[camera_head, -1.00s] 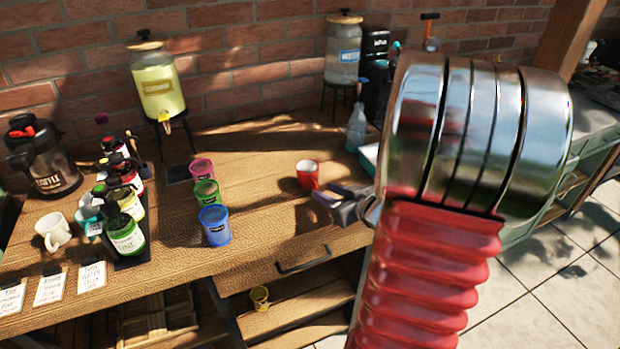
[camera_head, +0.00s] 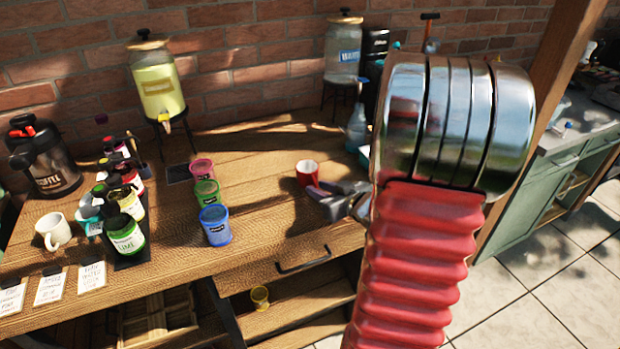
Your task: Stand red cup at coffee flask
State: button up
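The red cup (camera_head: 308,173), with a white inside, stands upright on the wooden table right of the middle. My gripper (camera_head: 331,191) is just right of the cup and nearer to me. Its fingers look spread, with nothing between them; I cannot tell whether one touches the cup. A tall black vessel (camera_head: 377,46) stands at the back right, partly hidden by my arm. A black and steel pot (camera_head: 54,165) stands at the far left; its label seems to read "KETTLE". I cannot read which of the two is the coffee flask.
Pink (camera_head: 202,170), green (camera_head: 206,192) and blue (camera_head: 215,225) cups stand in a row. A syrup bottle rack (camera_head: 133,256) and white mug (camera_head: 54,231) are on the left. Drink dispensers (camera_head: 157,83) (camera_head: 343,62) stand at the back. Bare table (camera_head: 255,160) lies between the row and the red cup.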

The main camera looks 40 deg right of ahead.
grip_shut()
jog(key=shift+r, duration=0.15)
dwell(0.4)
notch_tip(320, 180, up, 10)
dwell(0.7)
dwell(0.4)
